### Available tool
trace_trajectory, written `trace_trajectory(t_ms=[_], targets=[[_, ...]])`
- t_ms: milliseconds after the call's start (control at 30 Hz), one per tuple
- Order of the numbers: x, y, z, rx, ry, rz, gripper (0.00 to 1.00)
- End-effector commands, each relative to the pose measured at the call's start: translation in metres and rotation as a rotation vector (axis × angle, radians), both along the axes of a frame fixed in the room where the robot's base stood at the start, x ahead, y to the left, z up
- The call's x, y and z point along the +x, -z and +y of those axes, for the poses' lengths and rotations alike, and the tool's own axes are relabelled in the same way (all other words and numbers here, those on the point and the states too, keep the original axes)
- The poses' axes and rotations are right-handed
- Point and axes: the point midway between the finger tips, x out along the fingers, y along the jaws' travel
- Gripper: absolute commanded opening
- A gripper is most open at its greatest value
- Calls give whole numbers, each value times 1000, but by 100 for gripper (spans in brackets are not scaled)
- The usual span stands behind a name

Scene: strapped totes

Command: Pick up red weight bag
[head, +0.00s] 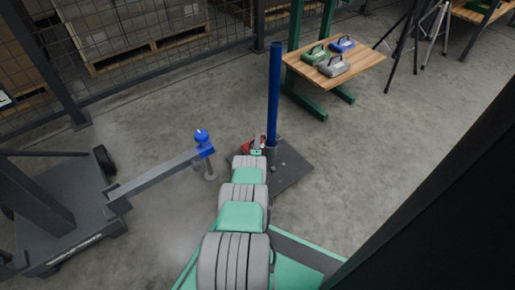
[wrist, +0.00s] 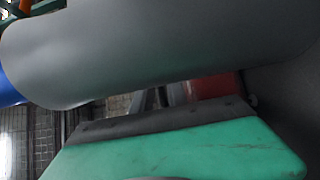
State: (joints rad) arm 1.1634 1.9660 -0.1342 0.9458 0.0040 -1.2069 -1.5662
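The red weight bag (head: 248,147) is small and partly hidden in the head view, low beside the foot of a blue post (head: 274,95). My grey and green arm reaches out to it, and my gripper (head: 257,152) is at the bag, overlapping it in the picture. A red patch, likely the bag (wrist: 215,86), shows in the wrist view behind a green part with a dark edge. A large grey rounded shape covers the top of that view. The fingers are not clear in either view, so whether they touch or hold the bag cannot be told.
The post stands on a dark floor plate (head: 292,170). A wooden table (head: 362,59) at the upper right holds green, grey and blue bags. A grey stand with a blue-topped bar (head: 150,178) is left of my arm. Open concrete floor lies around.

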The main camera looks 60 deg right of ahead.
Motion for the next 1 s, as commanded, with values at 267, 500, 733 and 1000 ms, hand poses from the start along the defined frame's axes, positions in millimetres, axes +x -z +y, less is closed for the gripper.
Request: trace_trajectory(t_ms=[267, 500, 733, 1000], targets=[[0, 0, 0, 0, -1, 0, 0], [0, 0, 1, 0, -1, 0, 0], [1, 1, 1, 1, -1, 1, 0], [1, 1, 1, 1, -1, 1, 0]])
